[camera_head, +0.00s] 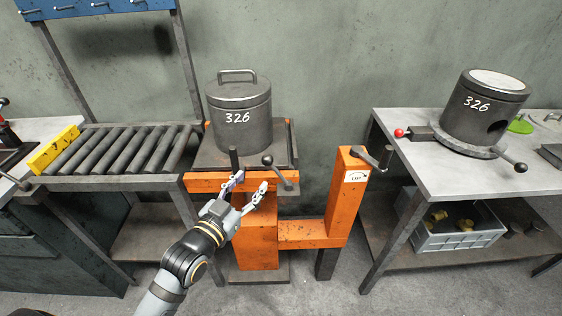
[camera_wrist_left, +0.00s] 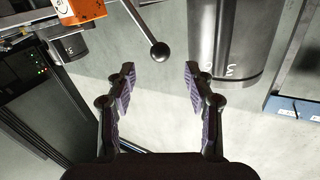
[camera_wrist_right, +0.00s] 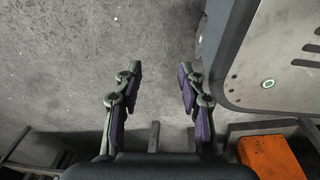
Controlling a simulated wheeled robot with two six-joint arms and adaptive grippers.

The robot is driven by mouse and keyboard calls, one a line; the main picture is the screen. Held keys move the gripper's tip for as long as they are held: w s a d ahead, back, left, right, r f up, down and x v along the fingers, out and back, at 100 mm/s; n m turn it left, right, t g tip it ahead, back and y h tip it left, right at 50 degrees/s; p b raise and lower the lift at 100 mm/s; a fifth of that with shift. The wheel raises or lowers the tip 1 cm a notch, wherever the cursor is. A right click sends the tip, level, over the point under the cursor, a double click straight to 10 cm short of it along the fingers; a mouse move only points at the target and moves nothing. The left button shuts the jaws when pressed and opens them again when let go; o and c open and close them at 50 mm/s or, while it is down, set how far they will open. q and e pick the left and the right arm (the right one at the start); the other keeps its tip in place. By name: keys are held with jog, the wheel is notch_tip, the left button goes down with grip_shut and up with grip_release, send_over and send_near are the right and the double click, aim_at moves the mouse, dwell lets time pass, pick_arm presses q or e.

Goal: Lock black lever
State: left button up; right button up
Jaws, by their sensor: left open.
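A black lever (camera_head: 279,174) with a round knob is on the front of the orange stand, below the dark cylinder marked 326 (camera_head: 238,112). My left gripper (camera_head: 250,181) is open in front of the stand, just left of this lever. In the left wrist view, a lever with a ball knob (camera_wrist_left: 160,52) points between the open fingertips (camera_wrist_left: 160,75); nothing is gripped. A second black lever (camera_head: 379,158) is on top of the orange post (camera_head: 346,200). My right gripper (camera_wrist_right: 160,70) is open and empty above the floor, out of the head view.
A roller conveyor (camera_head: 125,150) with a yellow end bar (camera_head: 52,150) stands left of the stand. At the right, a grey table (camera_head: 430,172) bears another cylinder (camera_head: 484,108) with a red knob and a black-knobbed handle. A crate (camera_head: 455,240) sits on its lower shelf.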

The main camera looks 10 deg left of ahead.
aim_at(264, 164)
pick_arm(q)
jog(key=x, duration=0.6)
jog(key=r+b+x, duration=0.1)
jog(key=x, duration=0.3)
grip_shut()
dwell(0.4)
